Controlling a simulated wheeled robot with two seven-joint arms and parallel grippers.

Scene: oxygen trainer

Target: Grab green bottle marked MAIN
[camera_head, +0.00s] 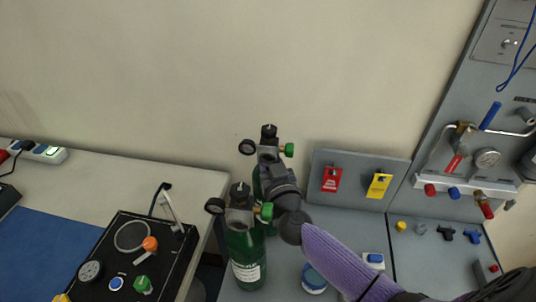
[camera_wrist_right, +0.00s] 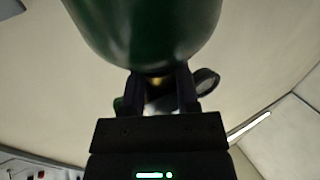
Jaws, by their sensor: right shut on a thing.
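Two dark green bottles with black valve tops, round gauges and green knobs show in the head view. The front bottle (camera_head: 246,262) stands upright and has a white label too small to read. The rear bottle (camera_head: 257,184) is mostly hidden behind it and my arm; I cannot tell whether its base touches anything or which bottle is marked MAIN. My right gripper (camera_head: 268,160) is shut on the rear bottle at its neck, under the valve. In the right wrist view its fingers (camera_wrist_right: 163,92) close around the neck, below the green body (camera_wrist_right: 145,30). My left gripper is out of view.
A grey bench (camera_head: 347,228) carries a panel with a red tag (camera_head: 331,179) and a yellow tag (camera_head: 379,185), plus small fittings at right. A black control box (camera_head: 128,252) lies on the left table (camera_head: 180,178). A gauge panel (camera_head: 487,90) rises at right.

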